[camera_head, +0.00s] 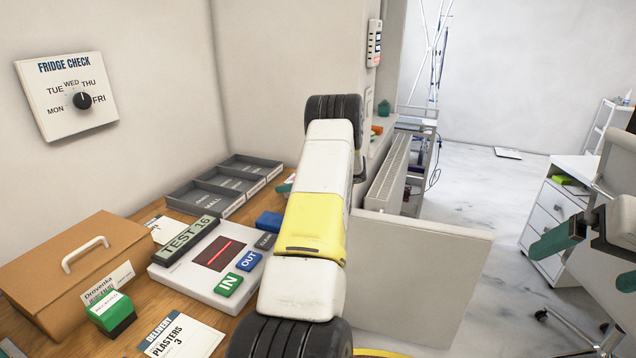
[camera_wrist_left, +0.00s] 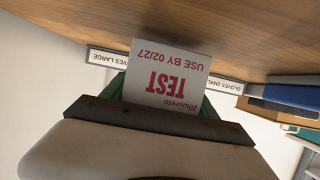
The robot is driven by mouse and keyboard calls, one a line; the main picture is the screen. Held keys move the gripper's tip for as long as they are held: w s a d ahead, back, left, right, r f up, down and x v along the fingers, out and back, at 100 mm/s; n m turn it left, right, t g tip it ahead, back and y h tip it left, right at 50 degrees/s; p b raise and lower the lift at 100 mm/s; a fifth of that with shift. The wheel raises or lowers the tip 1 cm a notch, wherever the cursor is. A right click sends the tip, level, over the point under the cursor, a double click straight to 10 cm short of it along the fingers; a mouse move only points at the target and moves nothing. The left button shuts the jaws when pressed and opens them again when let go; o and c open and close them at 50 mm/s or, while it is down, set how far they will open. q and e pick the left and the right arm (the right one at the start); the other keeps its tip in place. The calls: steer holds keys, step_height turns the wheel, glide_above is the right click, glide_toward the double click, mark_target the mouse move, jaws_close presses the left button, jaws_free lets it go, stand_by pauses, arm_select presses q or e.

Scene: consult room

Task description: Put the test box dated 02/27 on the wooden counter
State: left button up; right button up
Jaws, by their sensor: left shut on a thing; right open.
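The test box (camera_wrist_left: 165,75) is white with red print reading "TEST" and "USE BY 02/27". It fills the middle of the left wrist view, where the picture is upside down. My left gripper (camera_wrist_left: 175,108) is shut on it, with teal fingers showing at both sides. The wooden counter (camera_wrist_left: 170,20) lies close beyond the box; I cannot tell whether they touch. In the head view, my left arm hides most of the gripper and box; only a small teal part shows beside the arm. The counter also shows there (camera_head: 125,338). My right gripper (camera_head: 592,262) is open and empty at the right edge.
On the counter are grey glove trays (camera_head: 205,197), a white TEST 16 device (camera_head: 190,283), a brown box with a handle (camera_head: 75,265), a green-and-white box (camera_head: 112,314) and a delivery card (camera_head: 185,338). A pale panel (camera_head: 425,265) stands right of my left arm.

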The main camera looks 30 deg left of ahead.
arm_select(q)
steer(key=shift+f, duration=0.35)
steer(key=shift+f, duration=0.2)
steer(key=o, duration=1.5)
steer(key=shift+c, duration=0.2)
